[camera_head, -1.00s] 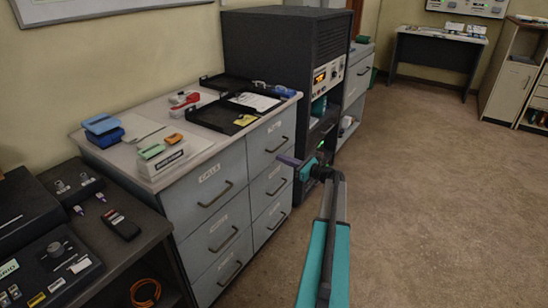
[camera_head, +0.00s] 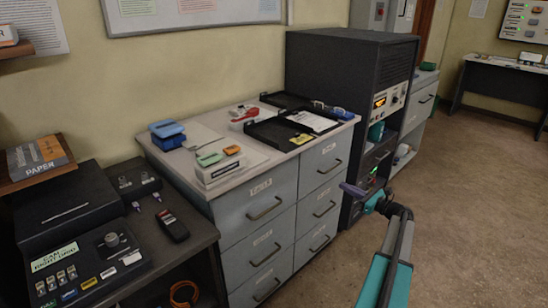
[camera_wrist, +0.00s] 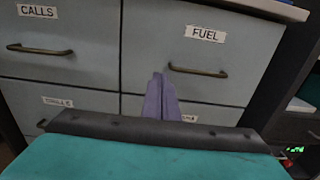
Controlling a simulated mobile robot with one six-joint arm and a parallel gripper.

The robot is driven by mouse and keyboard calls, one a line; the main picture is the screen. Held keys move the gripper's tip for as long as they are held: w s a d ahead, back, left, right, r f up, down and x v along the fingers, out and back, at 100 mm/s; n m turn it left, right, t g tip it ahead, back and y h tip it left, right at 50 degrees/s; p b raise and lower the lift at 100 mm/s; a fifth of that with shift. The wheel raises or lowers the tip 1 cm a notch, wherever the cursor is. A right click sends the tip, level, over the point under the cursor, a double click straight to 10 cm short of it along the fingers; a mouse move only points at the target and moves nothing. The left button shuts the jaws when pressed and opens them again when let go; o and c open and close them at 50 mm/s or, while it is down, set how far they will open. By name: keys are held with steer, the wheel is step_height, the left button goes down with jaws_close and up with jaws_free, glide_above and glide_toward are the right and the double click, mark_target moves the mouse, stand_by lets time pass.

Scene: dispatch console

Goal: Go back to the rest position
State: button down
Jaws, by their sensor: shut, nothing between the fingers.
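My gripper (camera_head: 352,190) is at the end of my teal and black arm, in front of the grey drawer cabinet (camera_head: 240,215) and the dark equipment rack. In the wrist view my gripper (camera_wrist: 161,80) shows as two purple fingers close together, with nothing between them. Behind the fingers are the drawer fronts, with a drawer labelled CALLS (camera_wrist: 60,45) at upper left and a drawer labelled FUEL (camera_wrist: 205,50) at upper right. All drawers look closed. The fingers look apart from the drawers.
The cabinet top holds a black tray (camera_head: 268,137), a blue box (camera_head: 168,142) and a white box (camera_head: 218,173). The dark rack (camera_head: 340,65) stands behind right. A console desk (camera_head: 185,235) with a handset (camera_head: 173,226) is at left. The floor (camera_head: 475,210) at right is clear.

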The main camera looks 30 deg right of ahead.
steer(key=w+a+f+n+g+y+p, duration=0.1)
steer(key=w+a+f+n+g+y, duration=0.15)
steer(key=a+f, duration=0.6)
steer(key=w+a+f+n+g+y, duration=0.1)
steer(key=a+f+n+g, duration=0.25)
steer(key=a, duration=0.95)
steer(key=w+a+f+n+g+y+p, duration=0.1)
steer(key=w+a+f+n+g, duration=0.15)
steer(key=a+f, duration=0.55)
steer(key=s+a+f+n+g+p, duration=0.1)
steer(key=s+a+f+n+g, duration=0.15)
steer(key=a, duration=0.45)
steer(key=s+a+f+n+g, duration=0.2)
steer(key=s+a+f+n, duration=0.1)
steer(key=a, duration=0.4)
steer(key=s+a+f+n+g+p, duration=0.1)
steer(key=s+a+f+n+g, duration=0.15)
steer(key=a, duration=0.55)
steer(key=s+a+f+n+g+h, duration=0.1)
steer(key=s+a+f+n+g, duration=0.25)
steer(key=s+a+n, duration=0.4)
steer(key=s+a+f+n+g+h+p, duration=0.1)
steer(key=s+n, duration=0.4)
steer(key=s, duration=0.5)
steer(key=s+a+f+n+g+h+p, duration=0.1)
steer(key=s+n+h, duration=0.4)
steer(key=s, duration=0.5)
steer(key=shift+a+g+h, duration=0.35)
steer(key=shift+a+g, duration=0.55)
steer(key=shift+g, duration=0.2)
